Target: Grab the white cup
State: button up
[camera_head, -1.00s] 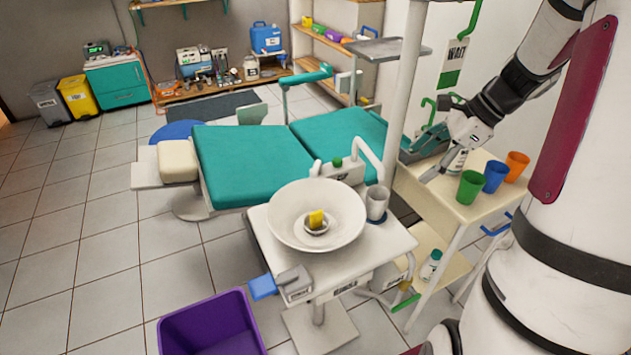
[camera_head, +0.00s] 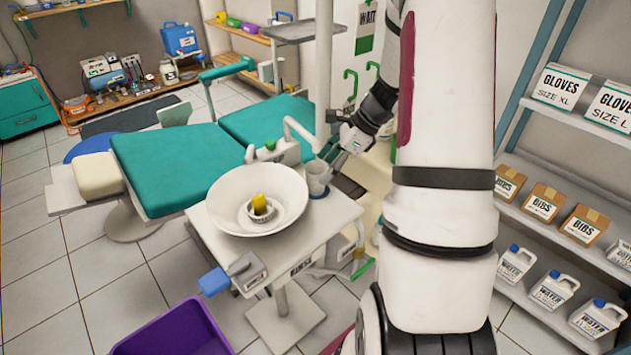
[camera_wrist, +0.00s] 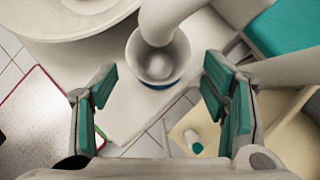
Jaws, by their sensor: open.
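The white cup (camera_head: 318,180) stands upright on the white stand beside the round basin, below the curved white spout. In the wrist view the cup (camera_wrist: 135,62) is ahead of my gripper, with the spout covering part of its mouth and a blue band showing low on it. My gripper (camera_head: 350,145) is just right of the cup in the head view. In the wrist view my gripper (camera_wrist: 160,92) is open, its green-padded fingers apart on either side of the cup's line. Nothing is between the pads, and the cup appears a little beyond the fingertips.
The white basin (camera_head: 235,222) with a yellow piece in its middle is left of the cup. The spout (camera_wrist: 168,18) hangs over the cup. The teal dental chair (camera_head: 170,165) lies behind. Shelves with boxes (camera_head: 541,203) and jugs stand at the right. A purple bin (camera_head: 175,335) is at front left.

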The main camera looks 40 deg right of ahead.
aim_at(316, 177)
jog(key=b+x, duration=0.1)
jog(key=x, duration=0.4)
jog(key=shift+a, duration=0.1)
jog(key=shift+r, duration=0.1)
jog(key=c, duration=0.9)
